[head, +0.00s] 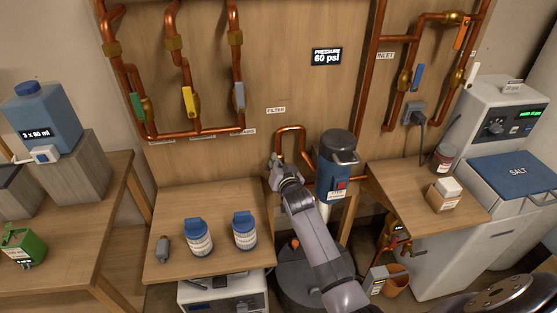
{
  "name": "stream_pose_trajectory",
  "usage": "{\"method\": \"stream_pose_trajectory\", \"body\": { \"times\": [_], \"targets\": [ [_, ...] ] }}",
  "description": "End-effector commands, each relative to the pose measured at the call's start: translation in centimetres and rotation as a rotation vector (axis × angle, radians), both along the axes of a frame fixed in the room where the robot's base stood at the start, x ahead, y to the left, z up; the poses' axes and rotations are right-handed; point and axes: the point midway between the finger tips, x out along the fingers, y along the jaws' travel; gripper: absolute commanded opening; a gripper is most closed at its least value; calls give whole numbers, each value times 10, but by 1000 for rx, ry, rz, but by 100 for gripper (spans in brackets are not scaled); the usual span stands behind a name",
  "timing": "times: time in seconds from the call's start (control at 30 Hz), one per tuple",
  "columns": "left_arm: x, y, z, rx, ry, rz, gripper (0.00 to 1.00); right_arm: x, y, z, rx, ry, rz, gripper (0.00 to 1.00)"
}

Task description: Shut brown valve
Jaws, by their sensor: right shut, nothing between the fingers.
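I cannot make out a valve with a clearly brown handle. My right gripper (276,163) is at the end of the arm rising from the bottom, at the left leg of the small copper loop (291,129) under the FILTER label. It looks closed and empty, and it hides that part of the pipe. I cannot tell whether it touches the pipe. On the left pipes, valve handles are green (137,106), yellow (189,102) and grey (239,96). On the right pipes, they are blue (417,77), orange (461,36) and white (471,75). My left gripper is not in view.
The blue filter housing (334,180) stands just right of my gripper. Two white jars with blue lids (199,238) stand on the middle table (170,207). The salt unit (512,175) stands at right.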

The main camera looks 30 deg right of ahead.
Motion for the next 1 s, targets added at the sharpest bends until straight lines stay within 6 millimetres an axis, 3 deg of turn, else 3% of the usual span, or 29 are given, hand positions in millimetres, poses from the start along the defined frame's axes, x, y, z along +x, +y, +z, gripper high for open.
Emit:
{"method": "stream_pose_trajectory", "body": {
  "times": [0.4, 1.0],
  "targets": [
    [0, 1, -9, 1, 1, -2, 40, 3, 13, -11, -288, 84, 0, 0],
    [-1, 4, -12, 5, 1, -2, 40, 4, 15, -14, -282, 81, 0, 0]
  ]
}}
